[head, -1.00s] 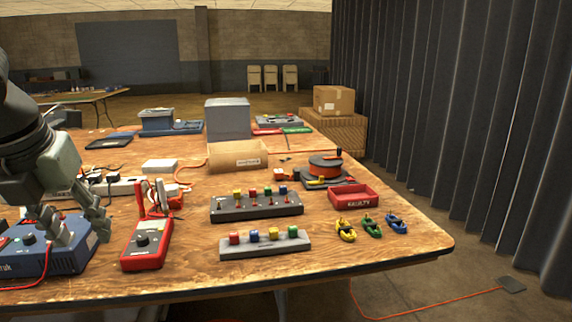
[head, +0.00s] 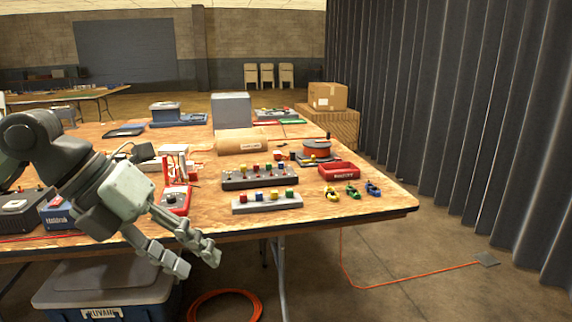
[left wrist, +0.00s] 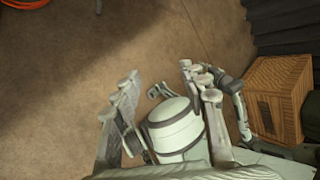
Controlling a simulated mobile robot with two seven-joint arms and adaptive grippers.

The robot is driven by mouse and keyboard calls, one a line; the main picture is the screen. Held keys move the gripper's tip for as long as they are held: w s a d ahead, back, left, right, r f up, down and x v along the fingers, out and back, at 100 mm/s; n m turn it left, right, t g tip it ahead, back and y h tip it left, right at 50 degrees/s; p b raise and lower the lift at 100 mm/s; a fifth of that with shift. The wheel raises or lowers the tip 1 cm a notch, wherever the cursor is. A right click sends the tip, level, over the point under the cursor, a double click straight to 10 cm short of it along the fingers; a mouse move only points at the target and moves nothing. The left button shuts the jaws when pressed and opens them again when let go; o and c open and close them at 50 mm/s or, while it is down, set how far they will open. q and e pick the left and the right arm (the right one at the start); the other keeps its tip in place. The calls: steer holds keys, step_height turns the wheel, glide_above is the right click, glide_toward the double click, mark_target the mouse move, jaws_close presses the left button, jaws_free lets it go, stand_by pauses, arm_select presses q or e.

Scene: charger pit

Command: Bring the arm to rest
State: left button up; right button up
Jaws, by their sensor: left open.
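My left gripper (head: 197,260) is open and empty in the head view. It hangs in front of the table's front edge, with its fingers pointing down and to the right, apart from everything on the table. In the left wrist view my left gripper (left wrist: 158,78) shows its spread fingers over bare brown floor, with nothing between them. Parts of my own body show behind the fingers there.
The wooden table (head: 330,213) holds a red meter (head: 176,199), a dark switch strip (head: 262,179), a grey block strip (head: 267,203) and a red tray (head: 338,170). A lidded bin (head: 110,285) and an orange cable coil (head: 224,305) are below. A crate (left wrist: 282,98) stands right.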

arm_select(q)
steer(key=s+d+r+g+h, duration=0.1)
steer(key=d+r+h, duration=0.1)
steer(key=d+h, duration=0.25)
steer(key=s+d+r+h, duration=0.1)
steer(key=d+r+h, duration=0.2)
steer(key=d, duration=0.3)
steer(key=w+r+n+t+h, duration=0.5)
steer(key=w+r+h, duration=0.1)
steer(key=w+a+f+n+t+y, duration=0.4)
steer(key=w+a+n+t+y, duration=0.3)
steer(key=n+t, duration=0.6)
steer(key=a+f+n+g+y, duration=0.2)
steer(key=a+f+n+y, duration=0.55)
steer(key=f, duration=0.55)
steer(key=a+f+n+g+y, duration=0.2)
steer(key=a+f+n+y, duration=0.55)
steer(key=f, duration=0.65)
steer(key=s+a+f+n+g+p, duration=0.1)
steer(key=s+f+g, duration=1.1)
steer(key=s+f, duration=1.3)
steer(key=shift+s+n, duration=0.2)
steer(key=shift+n, duration=0.5)
arm_select(e)
step_height(320, 180, down, 3)
steer(key=shift+r, duration=0.1)
